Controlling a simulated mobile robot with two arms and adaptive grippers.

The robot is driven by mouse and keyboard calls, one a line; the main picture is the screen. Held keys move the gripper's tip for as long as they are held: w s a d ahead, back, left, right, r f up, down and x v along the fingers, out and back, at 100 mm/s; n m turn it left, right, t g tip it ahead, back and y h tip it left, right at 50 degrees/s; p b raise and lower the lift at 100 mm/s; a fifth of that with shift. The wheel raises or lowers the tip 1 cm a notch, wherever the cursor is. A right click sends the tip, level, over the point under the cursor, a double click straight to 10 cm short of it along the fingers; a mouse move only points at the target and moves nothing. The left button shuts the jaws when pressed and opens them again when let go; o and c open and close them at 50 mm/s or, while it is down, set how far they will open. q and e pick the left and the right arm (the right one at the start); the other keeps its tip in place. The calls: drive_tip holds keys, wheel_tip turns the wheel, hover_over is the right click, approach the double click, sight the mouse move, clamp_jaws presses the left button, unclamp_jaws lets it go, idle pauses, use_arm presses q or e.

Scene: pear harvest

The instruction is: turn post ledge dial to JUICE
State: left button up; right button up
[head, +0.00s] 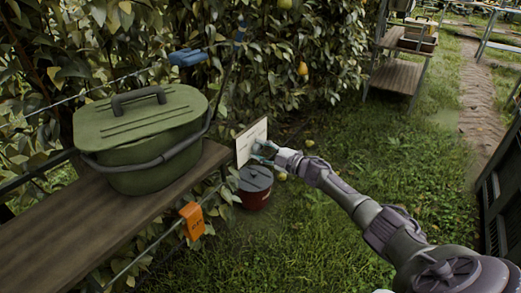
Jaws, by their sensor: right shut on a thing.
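A pale panel (243,146) stands upright at the far end of the wooden ledge (70,226), near the post. My right gripper (259,149) reaches in from the right and is at the face of this panel, shut on a small part there. The fingers cover most of that part, so the dial and its pointer cannot be made out. The marks on the panel are too small to read. My left gripper is not in view.
A green lidded container (145,135) sits on the ledge. A red bucket with a grey lid (255,187) stands below the panel. An orange tag (192,221) and a blue clip (188,57) hang on wires. A shelf (398,72) stands behind.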

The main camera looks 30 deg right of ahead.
drive_tip(key=shift+d, duration=0.1)
drive_tip(key=o, duration=1.1)
drive_tip(key=shift+s, duration=0.25)
drive_tip(key=v, duration=1.1)
drive_tip(key=shift+s+d, duration=0.1)
drive_tip(key=shift+s, duration=0.2)
